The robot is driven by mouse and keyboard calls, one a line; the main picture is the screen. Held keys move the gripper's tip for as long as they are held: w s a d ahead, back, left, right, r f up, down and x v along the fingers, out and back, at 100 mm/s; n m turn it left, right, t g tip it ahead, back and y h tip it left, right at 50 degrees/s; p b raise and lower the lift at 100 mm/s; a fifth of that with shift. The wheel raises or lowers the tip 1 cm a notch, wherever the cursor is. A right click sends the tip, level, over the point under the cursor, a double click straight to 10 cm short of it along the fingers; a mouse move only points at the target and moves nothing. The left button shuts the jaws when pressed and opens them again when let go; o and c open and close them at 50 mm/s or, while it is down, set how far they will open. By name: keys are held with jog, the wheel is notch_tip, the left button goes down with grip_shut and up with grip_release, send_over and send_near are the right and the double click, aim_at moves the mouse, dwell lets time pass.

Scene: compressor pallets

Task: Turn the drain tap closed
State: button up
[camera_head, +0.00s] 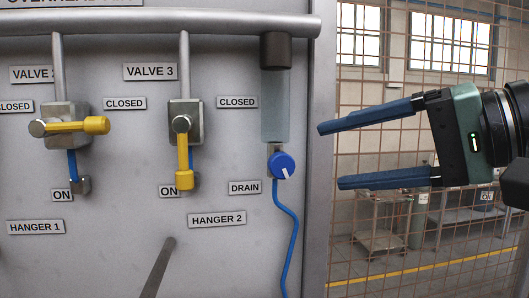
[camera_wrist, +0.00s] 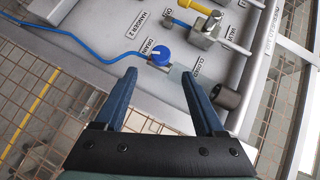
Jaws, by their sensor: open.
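The drain tap is a round blue knob (camera_head: 282,165) with a white pointer mark, below a clear grey cylinder (camera_head: 275,105) on the grey panel. Its white mark points down and to the right in the head view. A DRAIN label (camera_head: 245,188) is at its lower left and a CLOSED label (camera_head: 237,102) is above left. The knob (camera_wrist: 161,56) also shows in the wrist view, beyond the fingertips. My gripper (camera_head: 328,156) is open and empty, to the right of the knob and apart from it. Its blue fingers (camera_wrist: 158,78) show in the wrist view.
A blue hose (camera_head: 293,228) runs down from the tap. Yellow valve handles (camera_head: 184,155) and a horizontal pipe (camera_head: 220,24) stand out from the panel on the left and top. A grey rod (camera_head: 158,268) sticks out below. Wire mesh fencing (camera_head: 360,215) is behind my gripper.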

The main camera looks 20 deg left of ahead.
aim_at(280, 164)
jog(key=p+x, duration=0.6)
jog(key=x, duration=0.7)
jog(key=shift+s, duration=0.15)
grip_shut()
